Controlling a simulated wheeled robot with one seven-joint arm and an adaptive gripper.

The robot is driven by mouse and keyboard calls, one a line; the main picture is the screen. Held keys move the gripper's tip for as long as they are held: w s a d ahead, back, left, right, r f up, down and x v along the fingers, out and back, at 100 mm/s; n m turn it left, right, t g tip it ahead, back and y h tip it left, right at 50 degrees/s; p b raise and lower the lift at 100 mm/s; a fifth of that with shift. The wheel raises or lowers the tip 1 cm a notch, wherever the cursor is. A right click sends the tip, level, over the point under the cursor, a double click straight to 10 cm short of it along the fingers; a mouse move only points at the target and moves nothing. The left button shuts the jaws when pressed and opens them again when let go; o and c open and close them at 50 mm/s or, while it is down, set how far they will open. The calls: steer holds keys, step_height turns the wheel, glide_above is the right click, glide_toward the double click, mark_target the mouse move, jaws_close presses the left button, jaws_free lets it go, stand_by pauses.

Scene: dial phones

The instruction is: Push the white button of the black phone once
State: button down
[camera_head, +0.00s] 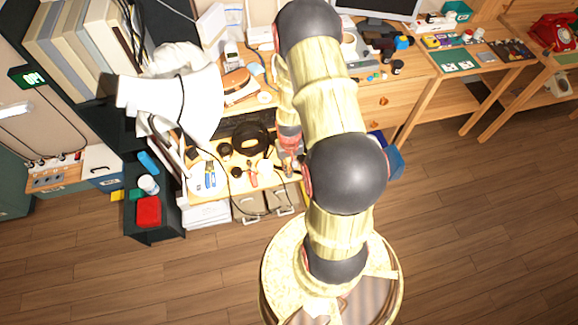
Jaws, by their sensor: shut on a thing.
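I cannot make out the black phone for sure; my arm covers part of the desk. A dark round thing (250,138), perhaps headphones, lies on the desk left of my gripper. My gripper (290,166) points down over the desk's front part, partly hidden behind my arm. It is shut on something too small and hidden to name. No white button can be made out.
A red phone (553,32) stands on the far right table, with a pale phone (558,85) on the shelf below. A white lamp (190,105) stands left of my arm. Small tools and a dark keyboard (232,124) crowd the desk. The floor at right is clear.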

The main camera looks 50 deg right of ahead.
steer(key=shift+f+b, duration=0.45)
steer(key=shift+f, duration=0.25)
steer(key=c, duration=1.8)
jaws_free()
steer(key=shift+w+d+r, duration=0.1)
steer(key=shift+r, duration=0.5)
step_height(320, 180, up, 11)
steer(key=shift+f, duration=0.1)
